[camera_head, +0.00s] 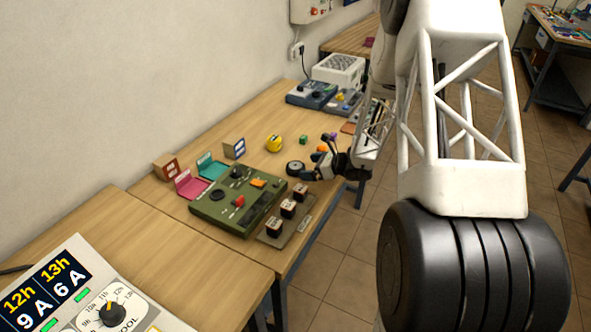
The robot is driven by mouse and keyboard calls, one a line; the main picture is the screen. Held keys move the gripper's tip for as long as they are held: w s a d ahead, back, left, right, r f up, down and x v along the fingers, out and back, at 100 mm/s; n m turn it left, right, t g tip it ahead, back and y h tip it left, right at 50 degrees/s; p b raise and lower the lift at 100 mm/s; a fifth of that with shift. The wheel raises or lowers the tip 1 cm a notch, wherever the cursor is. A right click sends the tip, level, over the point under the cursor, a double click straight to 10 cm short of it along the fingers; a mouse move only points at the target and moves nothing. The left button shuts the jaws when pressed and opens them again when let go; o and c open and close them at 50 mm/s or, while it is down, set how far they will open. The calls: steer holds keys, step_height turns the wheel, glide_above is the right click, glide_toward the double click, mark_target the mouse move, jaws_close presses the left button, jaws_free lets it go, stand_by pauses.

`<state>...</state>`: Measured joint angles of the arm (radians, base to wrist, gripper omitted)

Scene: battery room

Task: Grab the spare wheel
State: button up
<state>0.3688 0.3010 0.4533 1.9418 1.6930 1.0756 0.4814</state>
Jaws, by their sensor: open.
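A small dark wheel with a pale hub (295,168), which looks like the spare wheel, is on the wooden table (250,150) near its right edge. My gripper (312,166) is open just to the right of the wheel, its fingers pointing left towards it. In this view the fingers are very close to the wheel's right side. I cannot tell whether they touch it or reach around it.
A green control panel (237,198) and a strip with several dark knobs (286,211) are in front of the wheel. Bare tabletop lies left of the wheel.

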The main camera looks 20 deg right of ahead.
mark_target(300, 167)
steer(key=shift+w, duration=0.1)
steer(key=shift+x, duration=2.5)
steer(key=shift+c, duration=0.2)
steer(key=c, duration=1)
steer(key=shift+r, duration=5)
